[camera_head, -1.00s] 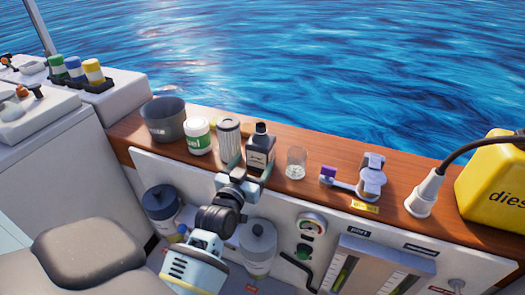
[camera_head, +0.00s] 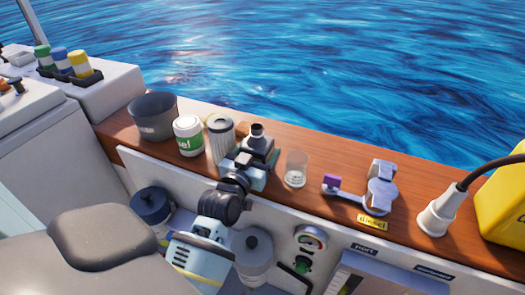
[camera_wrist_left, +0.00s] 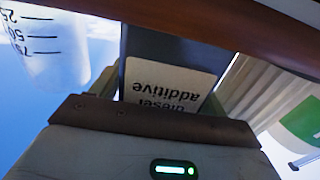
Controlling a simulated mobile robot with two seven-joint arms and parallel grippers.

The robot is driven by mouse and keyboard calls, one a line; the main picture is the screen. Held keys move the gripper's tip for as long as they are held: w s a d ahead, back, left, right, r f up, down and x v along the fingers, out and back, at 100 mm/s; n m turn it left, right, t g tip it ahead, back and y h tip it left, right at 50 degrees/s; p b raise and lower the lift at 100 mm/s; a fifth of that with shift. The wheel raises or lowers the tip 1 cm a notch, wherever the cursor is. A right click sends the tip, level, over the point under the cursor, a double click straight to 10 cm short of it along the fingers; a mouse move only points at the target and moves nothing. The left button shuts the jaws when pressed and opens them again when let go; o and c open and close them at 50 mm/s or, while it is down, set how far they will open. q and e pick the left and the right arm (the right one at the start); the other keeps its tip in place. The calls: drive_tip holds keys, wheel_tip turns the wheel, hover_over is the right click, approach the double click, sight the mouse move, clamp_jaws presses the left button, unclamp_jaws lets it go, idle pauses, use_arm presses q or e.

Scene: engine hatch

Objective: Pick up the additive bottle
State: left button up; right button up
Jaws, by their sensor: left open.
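The additive bottle (camera_head: 257,138) is dark with a black cap and stands upright on the wooden shelf, between a ribbed filter and a clear cup. My left gripper (camera_head: 254,165) is open, right in front of it, and covers its lower part in the head view. In the left wrist view the bottle (camera_wrist_left: 170,75) appears upside down, close ahead of the gripper, its white "diesel additive" label partly hidden by the gripper body. I cannot tell whether the fingers touch it. My right gripper is not in view.
The ribbed filter (camera_head: 220,138) stands close left of the bottle, with a green-white can (camera_head: 188,136) and a grey pot (camera_head: 153,118) beyond. The clear measuring cup (camera_head: 295,168) is close on the right. A hinged grey fitting (camera_head: 379,187) lies farther right on the wooden shelf (camera_head: 335,168).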

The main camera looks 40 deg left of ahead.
use_arm(q)
drive_tip(key=shift+s+r, duration=0.15)
drive_tip(key=shift+s+d, duration=0.1)
drive_tip(key=shift+c, duration=1)
drive_tip(key=c, duration=0.7)
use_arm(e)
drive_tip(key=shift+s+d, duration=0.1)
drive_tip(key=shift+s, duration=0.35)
use_arm(q)
drive_tip(key=shift+r, duration=0.1)
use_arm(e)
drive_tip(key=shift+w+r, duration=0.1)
